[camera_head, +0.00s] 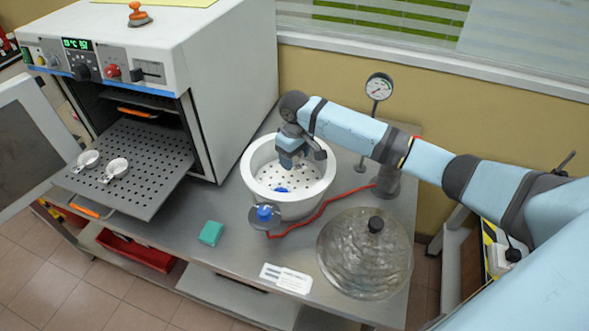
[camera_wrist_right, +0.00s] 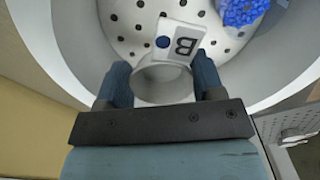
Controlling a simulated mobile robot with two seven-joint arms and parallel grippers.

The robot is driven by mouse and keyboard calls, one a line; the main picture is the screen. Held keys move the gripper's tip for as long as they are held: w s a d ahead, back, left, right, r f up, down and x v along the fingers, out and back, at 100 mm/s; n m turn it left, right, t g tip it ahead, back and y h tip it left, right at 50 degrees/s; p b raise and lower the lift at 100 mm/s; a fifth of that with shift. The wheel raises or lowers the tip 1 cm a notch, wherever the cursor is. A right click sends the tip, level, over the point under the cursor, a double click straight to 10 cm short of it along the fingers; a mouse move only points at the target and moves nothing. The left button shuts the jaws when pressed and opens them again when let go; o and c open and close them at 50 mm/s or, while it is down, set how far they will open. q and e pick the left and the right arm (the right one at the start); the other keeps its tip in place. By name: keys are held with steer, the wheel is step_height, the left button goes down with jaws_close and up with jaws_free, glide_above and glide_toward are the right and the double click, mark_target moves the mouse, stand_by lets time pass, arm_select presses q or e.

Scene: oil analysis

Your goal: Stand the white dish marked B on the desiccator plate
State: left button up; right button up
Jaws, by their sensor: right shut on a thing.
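My right gripper (camera_head: 292,160) reaches down into the open white desiccator bowl (camera_head: 247,178). In the right wrist view the gripper (camera_wrist_right: 163,80) is shut on the white dish marked B (camera_wrist_right: 165,84), one finger on each side. The dish's flat tab (camera_wrist_right: 180,42) carries a black-framed B and a blue dot. The white desiccator plate (camera_wrist_right: 128,22), full of dark holes, lies below the dish; it also shows in the head view (camera_head: 311,181). I cannot tell whether the dish touches the plate. The gripper hides the dish in the head view. My left gripper is not in view.
Blue beads (camera_wrist_right: 242,10) lie in the bowl beyond the tab. The clear lid (camera_head: 350,265) lies on the bench at front right. Two white dishes (camera_head: 88,160) (camera_head: 117,168) sit on the oven's pulled-out shelf (camera_head: 150,185). A gauge (camera_head: 379,88) stands behind.

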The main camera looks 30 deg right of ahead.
mark_target(295, 177)
steer(key=shift+f, duration=2.8)
steer(key=shift+f, duration=0.1)
steer(key=o, duration=0.9)
step_height(295, 177, up, 12)
steer(key=shift+r, duration=0.1)
